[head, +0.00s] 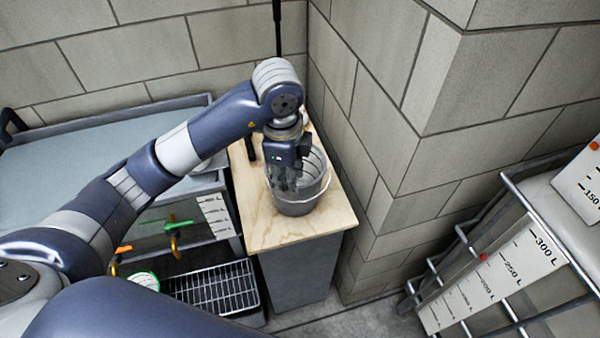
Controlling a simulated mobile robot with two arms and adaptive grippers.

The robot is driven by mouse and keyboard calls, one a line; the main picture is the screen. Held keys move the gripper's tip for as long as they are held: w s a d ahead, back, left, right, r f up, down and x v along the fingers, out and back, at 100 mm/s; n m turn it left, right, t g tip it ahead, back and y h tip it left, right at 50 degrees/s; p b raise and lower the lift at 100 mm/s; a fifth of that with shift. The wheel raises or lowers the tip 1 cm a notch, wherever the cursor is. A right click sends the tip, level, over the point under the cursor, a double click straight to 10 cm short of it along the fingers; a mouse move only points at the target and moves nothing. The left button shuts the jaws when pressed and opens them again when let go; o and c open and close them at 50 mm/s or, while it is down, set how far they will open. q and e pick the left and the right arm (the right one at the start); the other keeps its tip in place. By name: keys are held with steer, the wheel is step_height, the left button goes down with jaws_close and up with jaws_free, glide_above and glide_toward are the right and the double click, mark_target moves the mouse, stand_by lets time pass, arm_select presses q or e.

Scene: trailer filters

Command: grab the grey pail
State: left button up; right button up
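The grey pail (299,206) stands upright on the wooden top of a cabinet, in the middle of the head view. It has a thin wire handle and an open top. My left gripper (284,182) points down over the left part of the pail's mouth, with its fingers at or inside the rim. The fingers are dark and small against the pail, so I cannot tell whether they are open or closed on the rim. The gripper and wrist hide the back left of the pail. My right gripper does not show.
The wooden cabinet top (262,232) is bare in front of the pail. Block walls (390,90) close in behind and to the right. A grey-blue table (70,150) is at left, a metal grate (213,290) below, and a caged tank with a litre scale (495,277) at right.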

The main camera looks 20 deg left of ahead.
arm_select(q)
step_height(320, 180, down, 3)
steer(key=b, duration=0.1)
steer(key=p, duration=0.2)
glide_above(291, 205)
step_height(291, 205, down, 6)
step_height(291, 205, down, 4)
steer(key=shift+a+f+p, duration=0.1)
steer(key=shift+p, duration=0.75)
steer(key=shift+f, duration=0.1)
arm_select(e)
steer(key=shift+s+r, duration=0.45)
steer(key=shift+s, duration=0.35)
arm_select(q)
jaws_close()
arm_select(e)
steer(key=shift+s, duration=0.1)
